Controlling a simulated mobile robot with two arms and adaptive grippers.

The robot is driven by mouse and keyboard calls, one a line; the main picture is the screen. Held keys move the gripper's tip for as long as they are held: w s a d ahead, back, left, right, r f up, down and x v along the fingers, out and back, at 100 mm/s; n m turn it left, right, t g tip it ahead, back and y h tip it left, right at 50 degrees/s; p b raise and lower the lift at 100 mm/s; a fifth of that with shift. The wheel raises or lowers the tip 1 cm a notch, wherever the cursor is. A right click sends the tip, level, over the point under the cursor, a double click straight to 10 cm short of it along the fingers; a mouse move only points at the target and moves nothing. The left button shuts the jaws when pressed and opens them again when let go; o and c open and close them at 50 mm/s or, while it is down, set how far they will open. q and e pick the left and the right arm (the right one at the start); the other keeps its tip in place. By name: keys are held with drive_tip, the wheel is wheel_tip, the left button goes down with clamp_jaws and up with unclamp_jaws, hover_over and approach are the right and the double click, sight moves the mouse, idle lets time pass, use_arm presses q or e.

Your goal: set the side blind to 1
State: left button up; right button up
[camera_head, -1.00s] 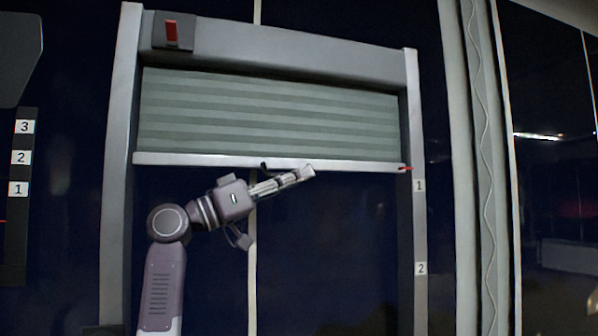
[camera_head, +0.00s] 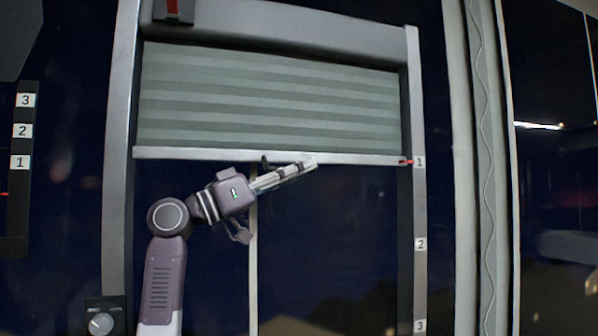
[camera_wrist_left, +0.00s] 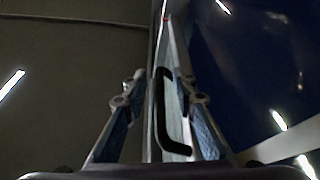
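The side blind (camera_head: 270,100) is a grey-green striped shade in a grey frame, partly lowered. Its pale bottom bar (camera_head: 350,159) has a red pointer (camera_head: 405,162) at its right end, level with the label 1 (camera_head: 420,162) on the frame. A small black handle (camera_head: 265,162) is on the bar; it also shows between my fingers in the left wrist view (camera_wrist_left: 163,115). My left gripper (camera_head: 312,163) lies along the bar from the left, its fingertips overlapping it. I cannot tell whether the fingers clamp the handle or bar. My right gripper is out of view.
The frame also carries labels 2 (camera_head: 420,244) and 3 (camera_head: 420,326) lower down. At the left is another scale panel (camera_head: 19,200) marked 3, 2, 1 from the top. A round knob (camera_head: 101,324) is at the lower left. The dark window below the bar is clear except for my arm.

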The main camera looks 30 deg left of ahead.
use_arm(q)
drive_tip(key=v, duration=1.2)
idle(0.5)
